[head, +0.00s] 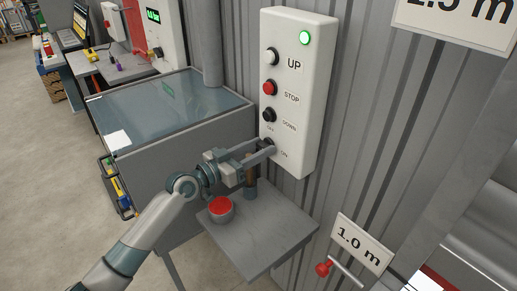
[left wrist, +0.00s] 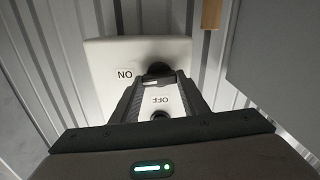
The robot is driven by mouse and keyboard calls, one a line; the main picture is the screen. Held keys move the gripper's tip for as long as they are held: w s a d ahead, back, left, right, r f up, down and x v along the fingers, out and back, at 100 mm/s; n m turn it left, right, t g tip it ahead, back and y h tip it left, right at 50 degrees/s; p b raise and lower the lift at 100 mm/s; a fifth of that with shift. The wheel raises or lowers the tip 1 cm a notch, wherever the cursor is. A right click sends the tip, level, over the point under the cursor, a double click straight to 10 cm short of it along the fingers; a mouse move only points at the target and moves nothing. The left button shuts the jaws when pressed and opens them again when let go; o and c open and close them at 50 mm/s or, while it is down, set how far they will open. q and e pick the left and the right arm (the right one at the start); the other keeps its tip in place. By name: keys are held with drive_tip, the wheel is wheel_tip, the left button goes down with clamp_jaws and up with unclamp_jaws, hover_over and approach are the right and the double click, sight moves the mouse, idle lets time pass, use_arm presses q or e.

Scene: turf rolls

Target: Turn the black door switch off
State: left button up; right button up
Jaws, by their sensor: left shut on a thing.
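The black door switch (head: 268,143) is the lowest control on the white wall panel (head: 308,90), with OFF printed above it and ON at its lower right. My left gripper (head: 266,149) is at the panel's lower end, shut on the switch. In the left wrist view the dark switch (left wrist: 158,70) shows between the fingertips, next to the ON and OFF labels. The fingers hide part of it, and I cannot tell which way it points. My right gripper is in neither view.
Above the switch are the DOWN button (head: 268,115), red STOP button (head: 270,88), white UP button (head: 271,57) and a lit green lamp (head: 304,37). Below the gripper is a grey table (head: 262,237) with a red round button (head: 220,206). A glass-topped cabinet (head: 170,105) stands left.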

use_arm(q)
drive_tip(key=n, duration=0.4)
drive_tip(key=n+p, duration=0.1)
drive_tip(key=n, duration=0.2)
drive_tip(key=shift+w+a+n, duration=0.1)
drive_tip(key=shift+n, duration=0.3)
drive_tip(key=n+p, duration=0.1)
drive_tip(key=n, duration=0.3)
drive_tip(key=shift+n, duration=0.3)
drive_tip(key=n+p, duration=0.2)
drive_tip(key=n, duration=0.2)
drive_tip(key=shift+f, duration=0.15)
drive_tip(key=o, duration=1.1)
drive_tip(key=shift+c, duration=0.2)
drive_tip(key=shift+a+f, duration=0.1)
drive_tip(key=shift+a, duration=0.05)
